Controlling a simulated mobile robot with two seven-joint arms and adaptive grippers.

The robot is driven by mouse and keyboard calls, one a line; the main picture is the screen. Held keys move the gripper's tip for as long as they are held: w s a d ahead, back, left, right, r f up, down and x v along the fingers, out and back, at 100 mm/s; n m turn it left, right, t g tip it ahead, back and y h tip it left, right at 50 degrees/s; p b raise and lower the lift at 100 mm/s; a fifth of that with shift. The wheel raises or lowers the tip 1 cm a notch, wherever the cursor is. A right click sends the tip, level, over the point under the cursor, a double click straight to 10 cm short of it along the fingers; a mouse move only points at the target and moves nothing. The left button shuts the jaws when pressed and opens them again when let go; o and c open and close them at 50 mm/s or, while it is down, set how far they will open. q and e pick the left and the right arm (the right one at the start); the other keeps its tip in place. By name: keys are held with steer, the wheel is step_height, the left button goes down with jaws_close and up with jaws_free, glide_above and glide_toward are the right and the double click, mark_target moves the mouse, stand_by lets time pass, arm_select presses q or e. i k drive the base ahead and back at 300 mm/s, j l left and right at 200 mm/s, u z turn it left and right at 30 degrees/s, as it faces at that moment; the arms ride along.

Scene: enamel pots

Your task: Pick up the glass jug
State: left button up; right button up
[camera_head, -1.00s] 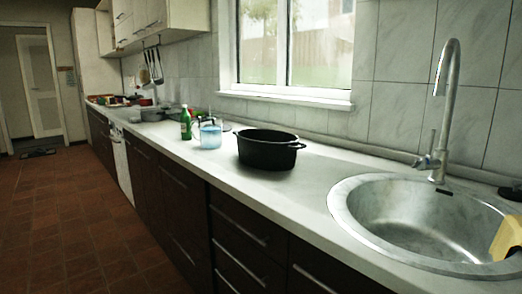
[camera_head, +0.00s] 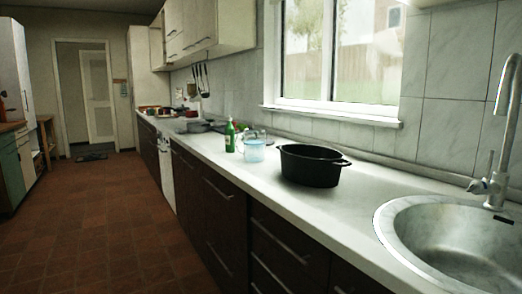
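A clear glass jug (camera_head: 255,150) with a bluish tint stands upright on the white counter. It is between a green bottle (camera_head: 230,136) on its left and a large black pot (camera_head: 311,165) on its right. A second clear glass shape shows just behind it, too small to make out well. Neither of my grippers is in view.
The white counter (camera_head: 345,212) runs from the sink (camera_head: 440,240) at the right to the far wall. Pans and other items (camera_head: 198,126) stand farther along it. The tiled floor (camera_head: 95,215) at the left is clear. Cabinets (camera_head: 12,170) stand at the far left.

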mark_target(254, 139)
steer(key=i+j+u, duration=0.1)
steer(key=i+j, duration=0.25)
steer(key=i, duration=0.15)
steer(key=i+j+u, duration=0.15)
steer(key=i+j, duration=0.2)
steer(key=i, duration=0.15)
steer(key=i+j+u, duration=0.1)
steer(key=i+j, duration=0.2)
steer(key=i, duration=0.2)
